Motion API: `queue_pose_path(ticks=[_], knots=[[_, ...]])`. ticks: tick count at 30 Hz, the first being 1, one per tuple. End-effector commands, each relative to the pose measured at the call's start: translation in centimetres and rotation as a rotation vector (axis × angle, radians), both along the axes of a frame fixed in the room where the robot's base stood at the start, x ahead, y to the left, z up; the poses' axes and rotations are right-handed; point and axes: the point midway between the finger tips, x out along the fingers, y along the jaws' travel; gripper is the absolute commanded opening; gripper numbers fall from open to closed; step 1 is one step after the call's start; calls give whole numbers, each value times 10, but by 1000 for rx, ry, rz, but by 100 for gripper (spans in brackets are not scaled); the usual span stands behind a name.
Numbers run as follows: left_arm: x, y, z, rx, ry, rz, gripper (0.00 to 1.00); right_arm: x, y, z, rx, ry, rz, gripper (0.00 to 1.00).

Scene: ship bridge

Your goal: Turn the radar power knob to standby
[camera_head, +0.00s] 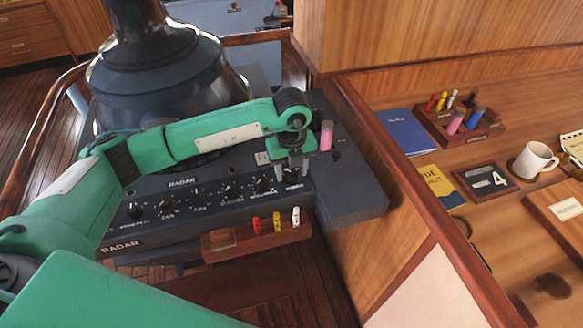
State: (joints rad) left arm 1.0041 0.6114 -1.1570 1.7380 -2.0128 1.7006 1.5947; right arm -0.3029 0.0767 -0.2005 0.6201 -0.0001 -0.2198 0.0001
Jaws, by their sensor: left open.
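The radar console (160,235) carries a sloped panel marked RADAR with a row of dark knobs. Their small labels are too blurred to tell which one is the power knob. The leftmost knob (135,211) and a knob towards the right end (264,184) are in plain view. My left gripper (293,175) is open and points down at the right end of the row. Its fingers stand about a dark knob-like part there, largely hidden by the gripper. Contact cannot be told. My right gripper is not in view.
A wooden rack (228,240) with red, yellow and white pegs sits below the panel. A pink cylinder (326,134) stands right of my gripper. The wooden desk at right holds a blue book (407,132), a white mug (534,160) and a marker rack (440,126).

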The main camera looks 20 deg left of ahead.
Motion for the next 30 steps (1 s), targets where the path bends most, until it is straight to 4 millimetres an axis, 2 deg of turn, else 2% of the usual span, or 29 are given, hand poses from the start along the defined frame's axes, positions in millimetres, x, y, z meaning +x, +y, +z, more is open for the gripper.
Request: queue_pose_path(ticks=[1, 8, 17, 23, 30], knots=[[0, 0, 0, 0, 0, 0, 48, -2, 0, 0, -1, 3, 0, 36], [0, 0, 0, 0, 0, 0, 4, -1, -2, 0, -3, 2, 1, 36], [0, 0, -1, 1, -1, -31, 4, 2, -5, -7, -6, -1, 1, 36], [0, 0, -4, -1, -3, -132, 4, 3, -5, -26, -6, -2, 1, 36], [1, 0, -6, 0, -4, -328, 4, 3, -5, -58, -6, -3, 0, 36]])
